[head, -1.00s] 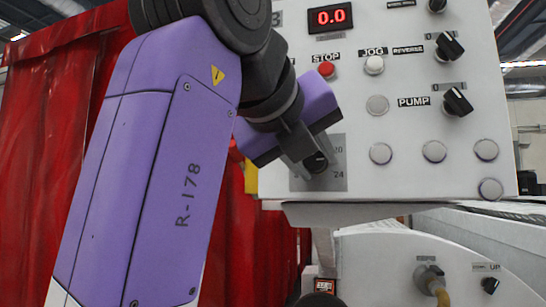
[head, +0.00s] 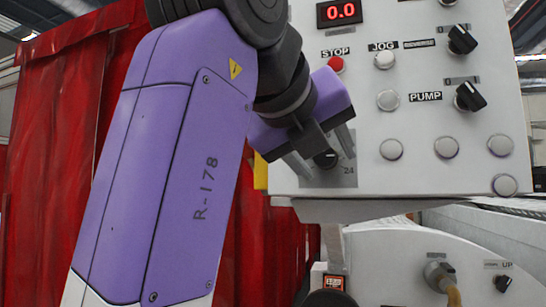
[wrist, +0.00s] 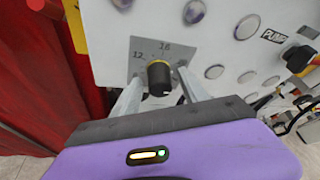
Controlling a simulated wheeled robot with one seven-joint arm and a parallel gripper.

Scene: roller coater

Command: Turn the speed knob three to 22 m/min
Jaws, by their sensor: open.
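The speed knob (wrist: 159,78) is a dark knob with a yellow top on a grey scale plate (wrist: 150,48). In the wrist view the marks 12 and 16 are readable above it; in the head view (head: 325,158) 24 shows at its right. My gripper (wrist: 160,74) is open, with one finger on each side of the knob and visible gaps between. In the head view my gripper (head: 322,153) partly hides the knob and plate. The exact setting of the knob cannot be read.
The display (head: 340,12) reads 0.0. A red stop button (head: 335,64), a jog button (head: 384,60), a pump switch (head: 469,96) and several round buttons sit on the panel. A red curtain (head: 60,130) hangs at the left.

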